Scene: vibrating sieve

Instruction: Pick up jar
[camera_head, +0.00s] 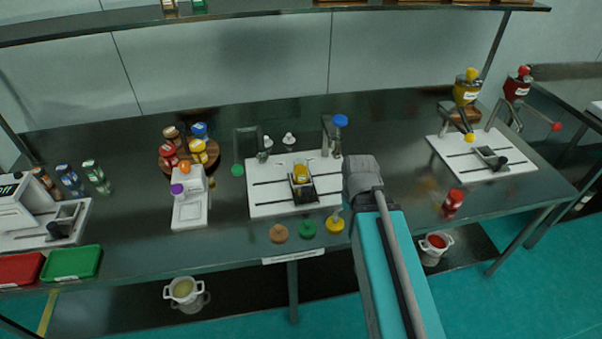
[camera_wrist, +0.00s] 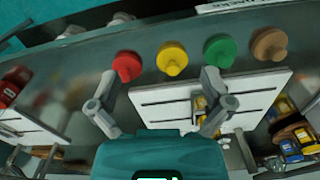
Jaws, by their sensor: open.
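A jar with a yellow lid (camera_head: 301,173) stands on the dark holder of the white-based sieve in the middle of the bench. In the wrist view its yellow part (camera_wrist: 201,104) shows, partly covered by one finger. Another jar, with a red lid (camera_head: 453,203), stands alone on the bench to the right; it shows at the left edge of the wrist view (camera_wrist: 12,86). My gripper (camera_wrist: 159,74) is open and empty, its fingers spread. In the head view my gripper (camera_head: 361,180) hangs at the right edge of the sieve base, between the two jars; its fingertips are unclear there.
A round wooden stand (camera_head: 207,155) holds several lidded jars. Red (camera_wrist: 127,66), yellow (camera_wrist: 172,58), green (camera_wrist: 219,50) and brown (camera_wrist: 269,44) knobs line the bench front. A dispenser (camera_head: 466,88) stands at the right. A shelf (camera_head: 260,12) spans above. Bare bench lies around the red-lidded jar.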

